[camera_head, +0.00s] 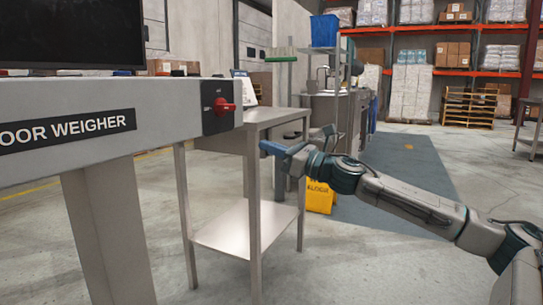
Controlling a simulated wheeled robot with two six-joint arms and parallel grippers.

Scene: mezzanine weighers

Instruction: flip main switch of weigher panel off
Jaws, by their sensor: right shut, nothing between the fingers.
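The weigher panel (160,98) is a grey beam at the left with a black label reading "OOR WEIGHER". Its main switch is a red rotary knob (222,106) on a black plate at the panel's right end. The knob's handle appears to lie sideways; the small markings around it are too small to read. My right gripper (268,148) is shut and empty. It is to the right of and below the knob, apart from it, in front of the steel table. My left gripper is not in view.
A steel side table (270,117) with a lower shelf (248,228) stands right of the panel. A yellow floor sign (320,197) is behind my right gripper. A grey-blue mat (410,170) covers open floor. Orange racks (450,28) with pallets line the back.

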